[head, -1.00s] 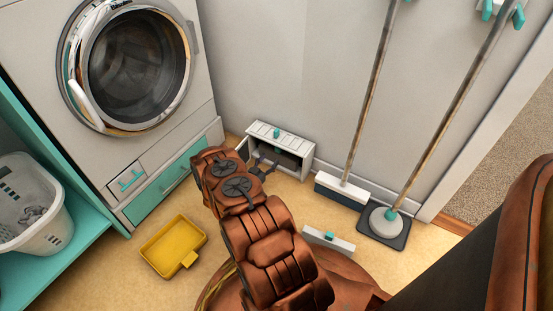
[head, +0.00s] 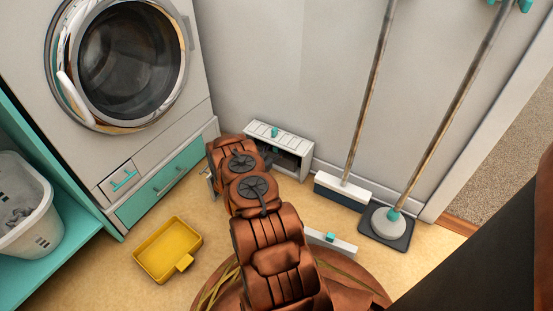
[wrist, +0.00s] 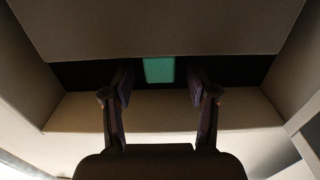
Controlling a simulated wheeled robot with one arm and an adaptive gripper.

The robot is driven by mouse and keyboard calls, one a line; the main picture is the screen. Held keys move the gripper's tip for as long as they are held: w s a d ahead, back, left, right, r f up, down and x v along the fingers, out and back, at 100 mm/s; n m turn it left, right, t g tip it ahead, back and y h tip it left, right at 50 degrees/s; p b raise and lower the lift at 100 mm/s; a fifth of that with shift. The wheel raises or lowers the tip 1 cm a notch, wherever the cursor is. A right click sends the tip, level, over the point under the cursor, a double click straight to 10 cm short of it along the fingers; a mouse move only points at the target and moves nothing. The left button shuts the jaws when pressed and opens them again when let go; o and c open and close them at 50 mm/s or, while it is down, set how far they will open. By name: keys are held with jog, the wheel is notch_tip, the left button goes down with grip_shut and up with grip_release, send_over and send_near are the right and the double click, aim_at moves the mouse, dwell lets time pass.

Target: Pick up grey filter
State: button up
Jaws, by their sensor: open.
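My gripper (wrist: 159,82) is open in the wrist view, with one dark finger on each side of a teal block (wrist: 159,69). There are gaps between both fingers and the block. The block stands out against a dark band inside a pale grey, box-like recess (wrist: 160,115). It looks like the grip of the grey filter, but the filter's body cannot be made out clearly.
A white panel (head: 343,246) with a teal knob lies on the floor right of my arm. A yellow tray (head: 168,249) lies left, before the washing machine (head: 131,60). A broom (head: 344,187) and a mop (head: 387,225) lean right. A laundry basket (head: 22,205) is far left.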

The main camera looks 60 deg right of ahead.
grip_shut()
dwell(0.4)
jog(key=shift+r, duration=0.1)
